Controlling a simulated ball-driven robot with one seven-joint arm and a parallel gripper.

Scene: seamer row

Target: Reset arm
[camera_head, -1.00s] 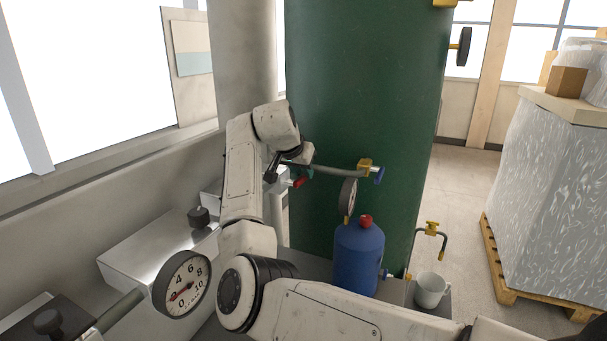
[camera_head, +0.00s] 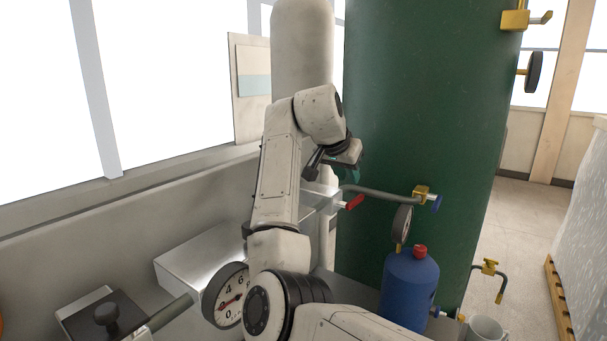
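My white arm rises from the bottom of the view, bends at the elbow and reaches up in front of the green tank (camera_head: 430,110). My gripper (camera_head: 335,168) is at the arm's end, pointing down and to the right beside the tank's left side. A dark finger and a teal part of it show. The rest is hidden or too small to make out, and I cannot tell if it is open or shut. I see nothing clearly held in it.
A red-handled valve (camera_head: 354,202) and grey pipe (camera_head: 380,192) lie close to my gripper. A wrapped pallet load (camera_head: 585,225) is at right.

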